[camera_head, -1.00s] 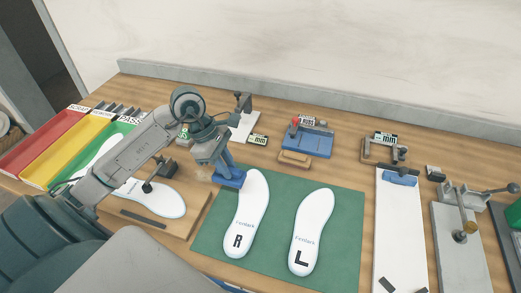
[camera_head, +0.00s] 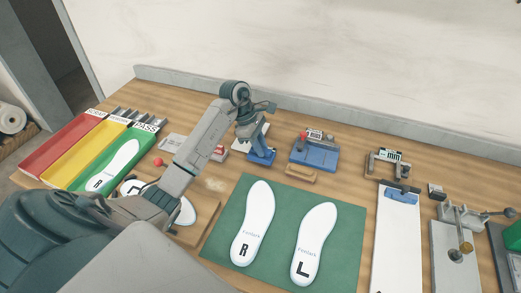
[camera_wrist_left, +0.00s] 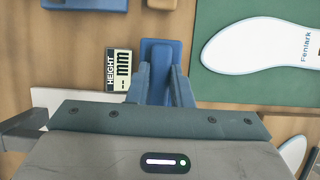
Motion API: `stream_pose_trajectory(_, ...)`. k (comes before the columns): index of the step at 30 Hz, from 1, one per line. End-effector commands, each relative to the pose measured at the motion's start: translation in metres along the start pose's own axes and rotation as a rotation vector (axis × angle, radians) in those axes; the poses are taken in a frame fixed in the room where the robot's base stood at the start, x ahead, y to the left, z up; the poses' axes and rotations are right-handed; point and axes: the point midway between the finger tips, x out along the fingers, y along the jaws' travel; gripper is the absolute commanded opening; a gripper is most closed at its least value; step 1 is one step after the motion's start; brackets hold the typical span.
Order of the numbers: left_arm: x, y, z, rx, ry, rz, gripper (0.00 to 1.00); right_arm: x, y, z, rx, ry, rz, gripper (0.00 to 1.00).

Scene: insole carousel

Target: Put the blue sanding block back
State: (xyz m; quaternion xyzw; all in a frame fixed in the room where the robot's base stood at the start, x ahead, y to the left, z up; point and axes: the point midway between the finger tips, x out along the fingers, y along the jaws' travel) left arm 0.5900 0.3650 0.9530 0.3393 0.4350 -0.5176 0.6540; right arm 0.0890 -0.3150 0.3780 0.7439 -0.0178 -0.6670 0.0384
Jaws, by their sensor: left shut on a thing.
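My left gripper (camera_head: 256,146) is shut on the blue sanding block (camera_head: 261,157), just behind the back left corner of the green mat. In the left wrist view the block (camera_wrist_left: 161,52) sticks out beyond the two fingers (camera_wrist_left: 161,88), beside a "HEIGHT mm" display (camera_wrist_left: 118,70). I cannot tell whether the block touches the table or hangs just above it. My right gripper is not in view.
The green mat (camera_head: 279,225) bears a right insole (camera_head: 253,222) and a left insole (camera_head: 314,243). A tan block (camera_head: 301,174) and a blue-based gauge (camera_head: 314,155) stand to the right of my gripper. Red, yellow and green trays (camera_head: 112,160) are at left.

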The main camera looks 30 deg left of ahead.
Motion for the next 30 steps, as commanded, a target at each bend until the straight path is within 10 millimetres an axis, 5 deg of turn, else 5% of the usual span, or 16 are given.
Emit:
stream_pose_trajectory(9, 0.028, 0.001, -0.012, -0.003, 0.000, -0.002, 0.00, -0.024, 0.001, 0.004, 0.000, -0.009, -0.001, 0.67)
stream_pose_trajectory(21, 0.036, 0.001, -0.016, 0.000, 0.000, 0.002, 0.00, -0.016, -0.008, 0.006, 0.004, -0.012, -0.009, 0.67)
stream_pose_trajectory(22, 0.035, 0.001, -0.015, -0.001, 0.001, 0.001, 0.23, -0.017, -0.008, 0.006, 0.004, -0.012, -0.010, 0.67)
stream_pose_trajectory(24, 0.035, 0.001, -0.015, -0.001, 0.001, 0.001, 0.37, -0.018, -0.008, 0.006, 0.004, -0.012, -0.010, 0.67)
stream_pose_trajectory(30, 0.035, 0.001, -0.015, -0.001, 0.001, 0.001, 0.41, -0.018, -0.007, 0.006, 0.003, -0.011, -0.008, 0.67)
